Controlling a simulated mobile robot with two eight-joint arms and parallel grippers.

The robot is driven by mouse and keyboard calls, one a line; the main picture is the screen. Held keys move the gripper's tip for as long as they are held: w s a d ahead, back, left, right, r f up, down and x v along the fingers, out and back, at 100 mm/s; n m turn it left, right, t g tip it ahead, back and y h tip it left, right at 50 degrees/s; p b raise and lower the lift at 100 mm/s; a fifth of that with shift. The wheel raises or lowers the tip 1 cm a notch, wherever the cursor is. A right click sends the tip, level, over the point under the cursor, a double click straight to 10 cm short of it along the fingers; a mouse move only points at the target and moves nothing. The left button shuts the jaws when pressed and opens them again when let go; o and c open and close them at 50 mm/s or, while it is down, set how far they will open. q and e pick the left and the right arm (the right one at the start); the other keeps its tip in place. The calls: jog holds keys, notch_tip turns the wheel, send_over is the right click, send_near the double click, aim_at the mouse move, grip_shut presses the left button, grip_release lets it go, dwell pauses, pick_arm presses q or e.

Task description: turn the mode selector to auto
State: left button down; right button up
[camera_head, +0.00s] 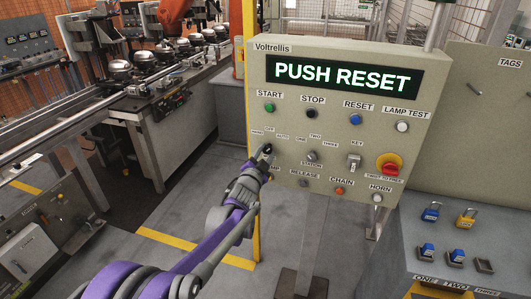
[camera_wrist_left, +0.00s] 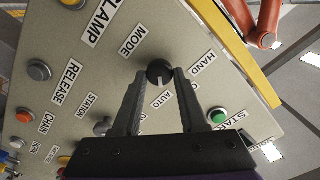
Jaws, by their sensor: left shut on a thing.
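The mode selector (camera_wrist_left: 160,72) is a round black knob on the beige control panel (camera_head: 340,135). In the left wrist view a pale mark on the knob points down toward the AUTO label (camera_wrist_left: 161,98). The HAND label (camera_wrist_left: 202,63) lies to the knob's upper right, and the MODE label (camera_wrist_left: 131,40) to its upper left. My left gripper (camera_head: 266,150) is at the panel's lower left; in the left wrist view its fingers (camera_wrist_left: 158,80) are shut on the knob from both sides. The gripper largely hides the knob in the head view. My right gripper is out of view.
The panel's display (camera_head: 343,76) reads PUSH RESET. The green start button (camera_head: 269,107), blue reset button (camera_head: 355,119), station selector (camera_head: 312,156), key switch (camera_head: 354,161) and red emergency stop (camera_head: 390,165) are nearby. A grey bench with padlocks (camera_head: 467,218) stands at right.

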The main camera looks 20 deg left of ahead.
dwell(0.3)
pick_arm(q)
jog(key=shift+c, duration=2.3)
grip_release()
jog(key=shift+s, duration=0.1)
jog(key=s+b, duration=0.1)
jog(key=s, duration=0.9)
jog(key=shift+s+a, duration=0.2)
jog(key=shift+s, duration=0.15)
